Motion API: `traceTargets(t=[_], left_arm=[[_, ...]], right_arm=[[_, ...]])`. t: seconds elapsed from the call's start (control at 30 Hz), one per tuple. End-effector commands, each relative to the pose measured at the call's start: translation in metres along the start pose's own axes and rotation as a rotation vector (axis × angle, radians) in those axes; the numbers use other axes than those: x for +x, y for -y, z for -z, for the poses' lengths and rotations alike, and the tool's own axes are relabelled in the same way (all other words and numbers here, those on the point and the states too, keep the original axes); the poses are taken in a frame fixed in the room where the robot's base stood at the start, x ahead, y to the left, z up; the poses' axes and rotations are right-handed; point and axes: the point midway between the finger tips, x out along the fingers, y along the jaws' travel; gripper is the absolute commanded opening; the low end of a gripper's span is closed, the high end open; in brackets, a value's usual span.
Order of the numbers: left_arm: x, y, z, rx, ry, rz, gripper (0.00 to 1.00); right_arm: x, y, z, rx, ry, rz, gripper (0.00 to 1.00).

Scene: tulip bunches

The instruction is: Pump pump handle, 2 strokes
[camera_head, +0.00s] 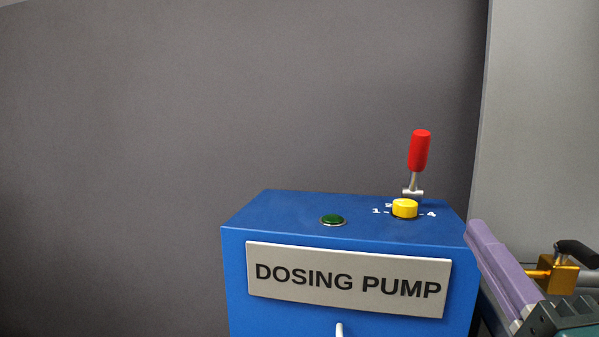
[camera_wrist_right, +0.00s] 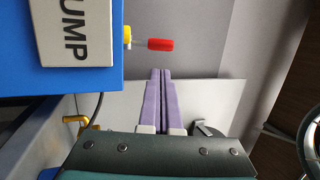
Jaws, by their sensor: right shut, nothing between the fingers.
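The pump handle is a red grip (camera_head: 418,152) on a short metal lever. It stands nearly upright, leaning slightly right, at the back right of the blue dosing pump box (camera_head: 235,265). In the right wrist view the red grip (camera_wrist_right: 160,44) shows beyond my fingertips, with a gap between. My right gripper (camera_head: 475,232), with purple fingers, is at the right side of the box, lower than the handle and apart from it. In the right wrist view its fingers (camera_wrist_right: 160,74) lie together with nothing between them. My left gripper is in neither view.
A yellow dial (camera_head: 404,208) with white numbers sits in front of the lever. A green button (camera_head: 333,220) lies left of it on the box top. A brass fitting with a black lever (camera_head: 561,275) stands at the right. The space left of the box looks clear.

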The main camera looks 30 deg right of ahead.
Motion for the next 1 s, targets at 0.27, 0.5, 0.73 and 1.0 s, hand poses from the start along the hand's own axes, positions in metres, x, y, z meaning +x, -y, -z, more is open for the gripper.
traceTargets(t=[0.27, 0.5, 0.73, 1.0], left_arm=[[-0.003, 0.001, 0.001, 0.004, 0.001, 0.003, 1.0], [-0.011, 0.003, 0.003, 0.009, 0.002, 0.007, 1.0], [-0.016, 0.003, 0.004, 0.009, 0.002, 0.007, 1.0], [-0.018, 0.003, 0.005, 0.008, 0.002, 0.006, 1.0]], right_arm=[[0.014, 0.001, 0.0, 0.0, -0.002, 0.002, 0.0], [0.062, 0.003, 0.0, 0.001, -0.002, 0.005, 0.0], [0.109, 0.002, 0.001, -0.001, -0.002, 0.003, 0.0], [0.137, 0.0, 0.001, 0.0, -0.002, 0.0, 0.0]])
